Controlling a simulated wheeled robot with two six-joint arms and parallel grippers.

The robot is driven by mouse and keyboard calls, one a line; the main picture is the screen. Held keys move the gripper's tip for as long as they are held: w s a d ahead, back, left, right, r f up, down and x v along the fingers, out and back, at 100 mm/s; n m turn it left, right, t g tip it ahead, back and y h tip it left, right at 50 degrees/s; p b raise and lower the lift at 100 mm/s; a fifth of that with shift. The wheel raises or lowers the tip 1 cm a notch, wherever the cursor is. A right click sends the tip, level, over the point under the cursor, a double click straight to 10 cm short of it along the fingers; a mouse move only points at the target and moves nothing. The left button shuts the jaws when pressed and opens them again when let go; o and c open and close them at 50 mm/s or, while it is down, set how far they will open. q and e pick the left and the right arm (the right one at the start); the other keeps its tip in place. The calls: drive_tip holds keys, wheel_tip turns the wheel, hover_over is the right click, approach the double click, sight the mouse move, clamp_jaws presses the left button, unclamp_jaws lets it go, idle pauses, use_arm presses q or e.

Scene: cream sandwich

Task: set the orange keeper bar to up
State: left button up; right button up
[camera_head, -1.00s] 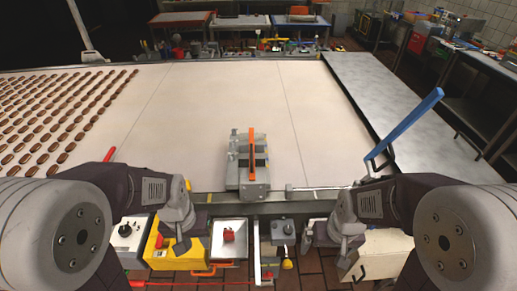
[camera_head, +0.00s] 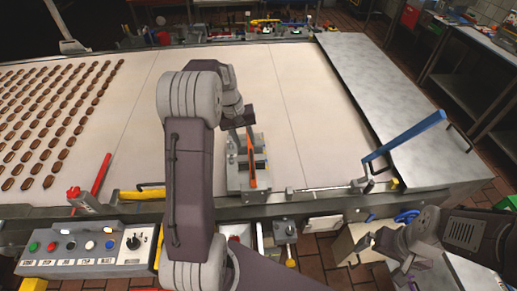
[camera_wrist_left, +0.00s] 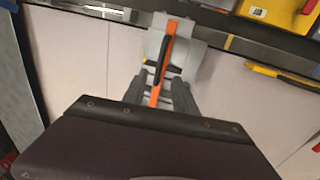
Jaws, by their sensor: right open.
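The orange keeper bar (camera_head: 251,160) lies lengthwise on a grey metal bracket (camera_head: 232,180) at the belt's near edge. In the left wrist view the bar (camera_wrist_left: 166,55) runs from the grey bracket (camera_wrist_left: 190,60) down toward my gripper. My left gripper (camera_head: 240,132) is over the bar's far end. In the left wrist view its grey fingers (camera_wrist_left: 162,95) look spread on either side of the bar; contact cannot be made out. The dark gripper body hides the bar's lower end there. My right gripper (camera_head: 380,258) is open and empty at the lower right, away from the bar.
A blue lever (camera_head: 405,138) rises right of the bracket beside a steel side table (camera_head: 375,100). A red handle (camera_head: 100,174) and a control box (camera_head: 85,250) stand at left. Brown pieces (camera_head: 60,125) lie in rows on the pale belt (camera_head: 300,95).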

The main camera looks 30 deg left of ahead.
sight(252, 159)
use_arm(q)
drive_tip(key=p+x, duration=0.2)
drive_tip(key=x, duration=0.6)
drive_tip(key=shift+f, duration=0.1)
drive_tip(key=shift+s+d+f, duration=0.1)
drive_tip(key=shift+s+f, duration=0.05)
drive_tip(key=shift+f, duration=0.2)
use_arm(e)
wheel_tip(252, 159, up, 3)
drive_tip(key=shift+s+d+f, duration=0.1)
drive_tip(key=shift+s+f, duration=0.05)
drive_tip(key=shift+f, duration=0.05)
use_arm(q)
clamp_jaws()
idle(0.6)
